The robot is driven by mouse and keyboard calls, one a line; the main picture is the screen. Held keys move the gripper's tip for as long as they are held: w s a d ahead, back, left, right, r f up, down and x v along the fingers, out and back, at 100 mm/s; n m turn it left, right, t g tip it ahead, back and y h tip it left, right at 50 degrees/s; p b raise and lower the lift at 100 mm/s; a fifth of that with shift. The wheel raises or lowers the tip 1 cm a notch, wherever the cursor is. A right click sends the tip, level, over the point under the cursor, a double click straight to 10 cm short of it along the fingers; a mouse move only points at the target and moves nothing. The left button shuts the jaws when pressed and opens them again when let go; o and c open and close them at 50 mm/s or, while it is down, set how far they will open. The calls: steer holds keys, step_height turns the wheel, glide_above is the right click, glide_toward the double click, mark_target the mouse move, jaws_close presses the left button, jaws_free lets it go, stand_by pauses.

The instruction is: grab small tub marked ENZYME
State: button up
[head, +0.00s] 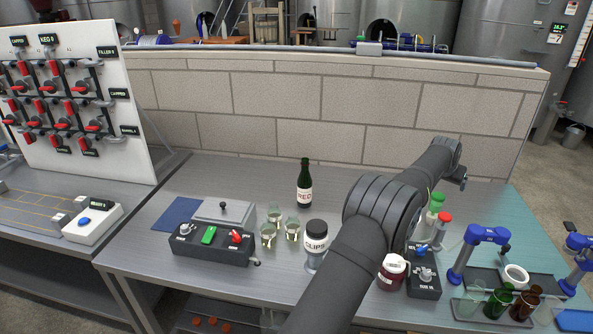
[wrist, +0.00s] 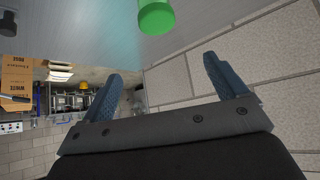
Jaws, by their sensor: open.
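My gripper (wrist: 166,82) is open and empty in the wrist view, its two blue-grey fingers wide apart. A green-capped container (wrist: 155,17) shows at the top edge of that view, beyond the fingertips and apart from them. The head view shows a green-capped container (head: 436,202) beside a red-capped one (head: 444,218), partly behind my arm. I cannot read the word ENZYME on any container, so I cannot tell which is the tub. A white-labelled jar with a dark lid (head: 316,238) stands left of my arm. A dark red jar (head: 391,270) stands right of it.
A green bottle (head: 304,188) and several small glasses (head: 292,228) stand mid-table. A switch box (head: 212,244) is at left, another control box (head: 424,272) at right. Blue-topped stands (head: 484,238) and a bottle rack crowd the right end. A block wall (head: 320,112) closes the back.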

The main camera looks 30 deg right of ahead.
steer(key=shift+r, duration=0.15)
step_height(320, 180, up, 5)
steer(key=w+a+r+t+h, duration=0.2)
steer(key=w+a+h, duration=0.15)
steer(key=w, duration=0.25)
steer(key=w+a+r+t+h, duration=0.2)
steer(key=w+a+r+t, duration=0.1)
steer(key=w+a, duration=0.3)
steer(key=s+a+f+m+g, duration=0.4)
steer(key=s+a+f+g, duration=0.1)
steer(key=s+a+g, duration=0.4)
step_height(320, 180, down, 14)
steer(key=d, duration=0.1)
steer(key=shift+t, duration=0.3)
steer(key=shift+x, duration=3.3)
steer(key=shift+f, duration=0.1)
steer(key=c, duration=1.2)
